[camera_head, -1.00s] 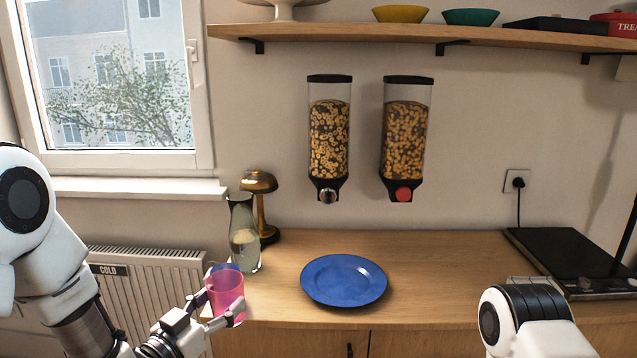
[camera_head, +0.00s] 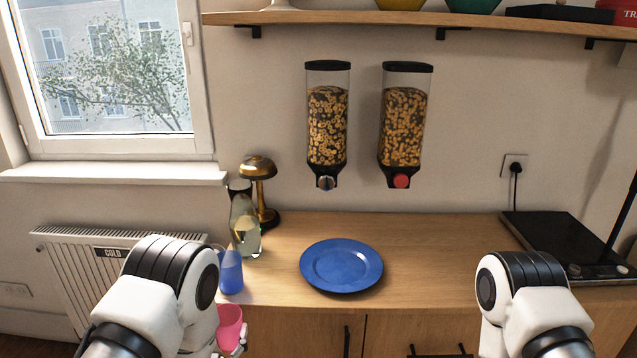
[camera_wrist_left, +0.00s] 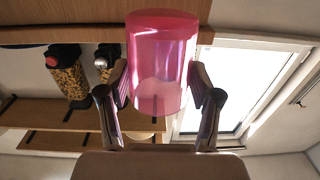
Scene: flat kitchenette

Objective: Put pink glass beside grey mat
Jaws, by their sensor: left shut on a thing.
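The pink glass (camera_head: 230,322) is held in my left gripper (camera_head: 236,346), low in front of the counter's front edge in the head view. My left arm hides part of the glass and most of the gripper. In the left wrist view the pink glass (camera_wrist_left: 160,62) sits between the two fingers of the left gripper (camera_wrist_left: 158,90), which are shut on it. My right arm shows at the lower right of the head view, but its gripper is out of view. I see no grey mat in these frames.
A blue plate (camera_head: 341,266) lies mid-counter. A blue glass (camera_head: 231,272) stands at the counter's left end, near a carafe (camera_head: 245,232) and a brass lamp (camera_head: 258,185). A black hob (camera_head: 565,245) is at the right. The counter right of the plate is clear.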

